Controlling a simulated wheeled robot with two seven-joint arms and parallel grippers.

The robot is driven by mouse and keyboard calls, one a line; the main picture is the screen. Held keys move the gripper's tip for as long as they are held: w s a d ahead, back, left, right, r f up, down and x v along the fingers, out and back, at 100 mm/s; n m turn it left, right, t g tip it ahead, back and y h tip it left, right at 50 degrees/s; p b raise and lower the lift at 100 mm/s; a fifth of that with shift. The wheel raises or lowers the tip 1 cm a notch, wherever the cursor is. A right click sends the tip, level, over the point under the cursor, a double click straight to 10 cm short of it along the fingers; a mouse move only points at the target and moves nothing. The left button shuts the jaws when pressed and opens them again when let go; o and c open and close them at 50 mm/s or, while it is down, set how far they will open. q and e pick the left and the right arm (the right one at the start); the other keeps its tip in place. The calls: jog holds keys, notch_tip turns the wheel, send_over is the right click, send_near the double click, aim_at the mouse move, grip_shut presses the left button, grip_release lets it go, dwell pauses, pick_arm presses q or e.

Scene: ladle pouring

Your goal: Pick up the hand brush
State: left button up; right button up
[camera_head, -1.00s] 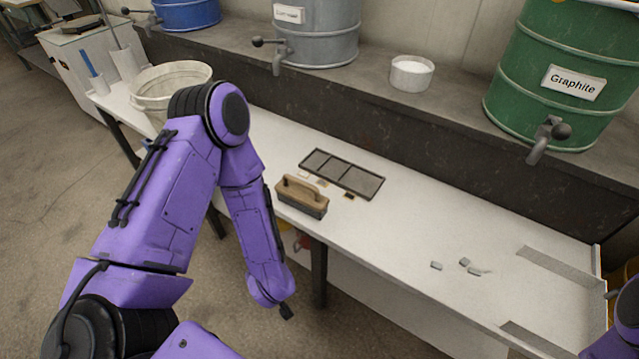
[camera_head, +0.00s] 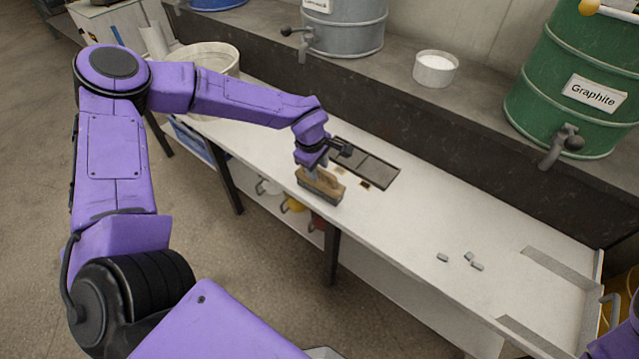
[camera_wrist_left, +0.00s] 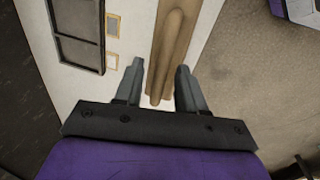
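The hand brush (camera_head: 330,188) has a tan wooden handle and grey bristles. It stands bristles down near the front edge of the white table. My left gripper (camera_head: 318,168) is over the brush in the head view. In the left wrist view its two grey fingers (camera_wrist_left: 160,80) are apart, with the brush handle (camera_wrist_left: 172,45) between and ahead of them. I see a gap on each side of the handle, so it is not clamped. Of my right arm only a purple part shows at the lower right edge; its gripper is not in view.
A dark framed grid panel (camera_head: 372,165) lies right behind the brush. Several small grey pieces (camera_head: 470,260) lie further right, with bare table between. A white bucket (camera_head: 205,62) stands at the far left end. Drums and a white bowl (camera_head: 435,70) stand on the raised ledge behind.

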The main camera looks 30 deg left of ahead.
pick_arm(q)
jog(key=shift+w+f, duration=0.2)
jog(key=shift+f, duration=0.4)
jog(key=shift+r, duration=0.1)
grip_shut()
